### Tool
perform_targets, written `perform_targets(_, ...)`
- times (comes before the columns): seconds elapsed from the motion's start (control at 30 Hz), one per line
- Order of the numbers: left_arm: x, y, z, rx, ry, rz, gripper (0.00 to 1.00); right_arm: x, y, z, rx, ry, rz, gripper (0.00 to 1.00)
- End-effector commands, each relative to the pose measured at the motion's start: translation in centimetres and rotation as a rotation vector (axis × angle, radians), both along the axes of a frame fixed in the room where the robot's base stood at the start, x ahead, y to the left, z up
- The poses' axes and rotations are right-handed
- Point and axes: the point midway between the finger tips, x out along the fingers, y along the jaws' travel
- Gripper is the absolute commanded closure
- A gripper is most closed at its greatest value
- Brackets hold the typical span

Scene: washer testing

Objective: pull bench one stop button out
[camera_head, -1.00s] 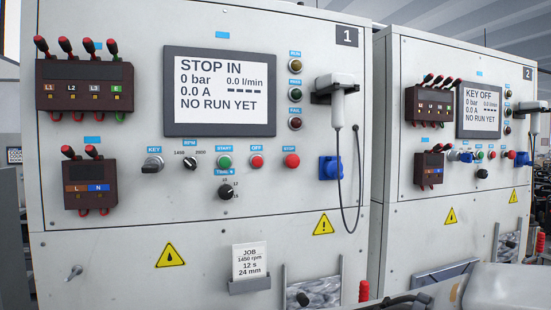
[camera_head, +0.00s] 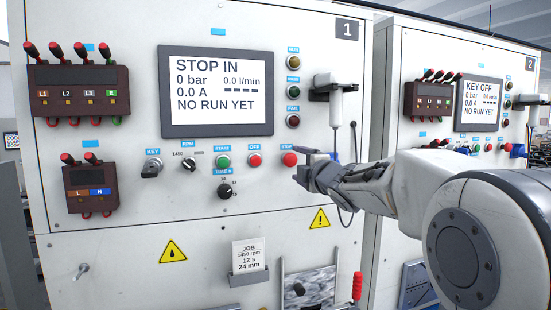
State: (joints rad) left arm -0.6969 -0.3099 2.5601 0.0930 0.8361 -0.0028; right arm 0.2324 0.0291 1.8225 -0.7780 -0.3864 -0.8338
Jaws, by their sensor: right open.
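The bench one stop button (camera_head: 289,159) is a round red knob under a blue STOP label, at the right end of the control row on the panel marked 1. The bench one screen (camera_head: 217,92) reads STOP IN, 0 bar, 0.0 A, NO RUN YET. My right gripper (camera_head: 298,165) comes in from the right, with its fingers open just beside and in front of the stop button. I cannot tell whether a finger touches the button. My left gripper is not in view.
Left of the stop button are the red OFF button (camera_head: 254,160), the green START button (camera_head: 223,161) and the TIME knob (camera_head: 224,191). A white handheld device (camera_head: 336,103) hangs at the upper right with a cable below. Bench two (camera_head: 470,60) stands to the right.

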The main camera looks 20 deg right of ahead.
Motion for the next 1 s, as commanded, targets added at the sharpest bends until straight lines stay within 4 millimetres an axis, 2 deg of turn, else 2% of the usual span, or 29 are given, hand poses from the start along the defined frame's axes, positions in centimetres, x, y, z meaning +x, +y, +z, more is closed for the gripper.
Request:
perform_targets(0.1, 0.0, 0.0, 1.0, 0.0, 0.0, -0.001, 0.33, 2.2, 0.1, 0.2, 0.003, 0.003, 0.0, 0.21)
perform_targets(0.3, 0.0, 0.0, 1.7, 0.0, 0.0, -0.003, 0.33, 4.3, 0.2, 0.1, 0.003, 0.002, 0.0, 0.21)
perform_targets(0.63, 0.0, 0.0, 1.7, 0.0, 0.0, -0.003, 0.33, 4.7, 0.2, 0.0, 0.003, 0.0, -0.001, 0.21)
perform_targets(0.67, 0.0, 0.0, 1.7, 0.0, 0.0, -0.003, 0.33, 4.7, 0.2, 0.0, 0.003, 0.001, -0.001, 0.25)
perform_targets(0.8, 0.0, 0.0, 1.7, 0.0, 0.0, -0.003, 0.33, 4.7, 0.2, 0.0, 0.003, 0.001, -0.001, 0.78)
perform_targets(0.87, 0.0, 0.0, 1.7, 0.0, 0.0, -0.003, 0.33, 4.7, 0.2, 0.0, 0.003, 0.001, -0.001, 1.0)
perform_targets(1.0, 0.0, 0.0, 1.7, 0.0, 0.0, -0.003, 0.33, 4.7, 0.2, 0.0, 0.003, 0.001, -0.001, 1.0)
